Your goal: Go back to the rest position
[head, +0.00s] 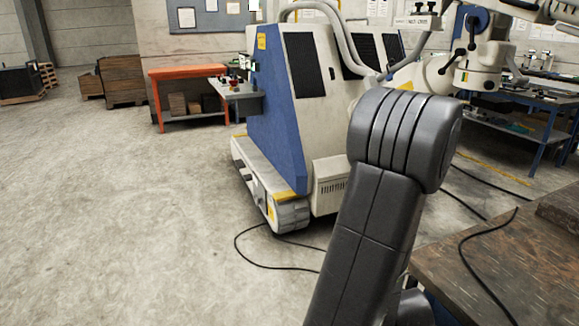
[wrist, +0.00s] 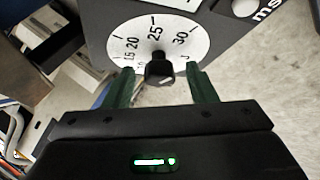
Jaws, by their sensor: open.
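My gripper (wrist: 160,70) shows in the wrist view with two green fingers spread apart. A black knob (wrist: 159,73) with a light pointer mark lies in the gap between the fingertips, with a gap on either side of it. The knob sits on a white round dial (wrist: 152,36) marked 15, 20, 25 and 30, set in a dark panel (wrist: 221,22). How far the fingertips are from the dial face is hard to tell. In the head view my gripper is not seen; my dark arm link stands large in front.
In the head view a blue and white machine (head: 276,120) stands behind my arm. A worn dark table (head: 510,262) is at lower right, with black cables on the floor. An orange-topped bench (head: 188,71) stands at the back. The floor (head: 110,200) on the left is clear.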

